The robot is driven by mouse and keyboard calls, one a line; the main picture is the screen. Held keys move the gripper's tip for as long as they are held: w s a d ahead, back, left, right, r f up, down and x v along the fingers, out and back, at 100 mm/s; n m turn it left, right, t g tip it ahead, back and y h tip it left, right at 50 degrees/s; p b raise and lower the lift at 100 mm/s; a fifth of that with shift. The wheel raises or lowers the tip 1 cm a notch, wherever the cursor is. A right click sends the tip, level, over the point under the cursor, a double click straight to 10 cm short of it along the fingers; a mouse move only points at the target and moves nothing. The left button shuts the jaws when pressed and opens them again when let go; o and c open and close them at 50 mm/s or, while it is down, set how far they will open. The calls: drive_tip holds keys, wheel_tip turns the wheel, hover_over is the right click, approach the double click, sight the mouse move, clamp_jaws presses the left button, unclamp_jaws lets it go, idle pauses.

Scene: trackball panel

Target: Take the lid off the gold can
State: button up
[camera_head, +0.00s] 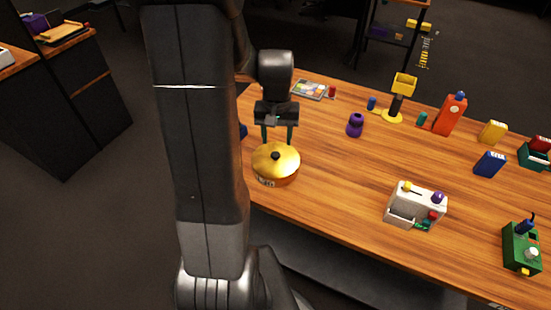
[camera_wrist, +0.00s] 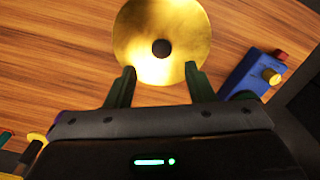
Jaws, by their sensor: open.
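The gold can (camera_head: 276,178) stands on the wooden table near its front left edge. Its domed gold lid (camera_head: 284,158) sits on top, with a small black knob (camera_head: 275,156) in the middle. In the wrist view the lid (camera_wrist: 140,25) shows at the top centre, with the dark knob (camera_wrist: 161,48) facing me. My gripper (camera_head: 277,140) is open and empty, with its green fingers pointing down just behind the knob in the head view. In the wrist view my gripper's fingertips (camera_wrist: 160,70) are spread on either side, just short of the knob. Whether they touch the lid I cannot tell.
A blue box (camera_wrist: 255,72) with knobs lies right of the can in the wrist view. A purple object (camera_head: 355,125), a white panel box (camera_head: 416,203) and a red bottle (camera_head: 450,114) stand farther right. The table (camera_head: 325,185) right of the can is clear.

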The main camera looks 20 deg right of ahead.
sight(276, 154)
drive_tip(key=shift+s+a+f, duration=0.15)
drive_tip(key=shift+f, duration=1.2)
drive_tip(key=shift+s+a+f, duration=0.1)
drive_tip(key=shift+a+f, duration=0.05)
drive_tip(key=shift+f, duration=1.15)
drive_tip(key=c, duration=1)
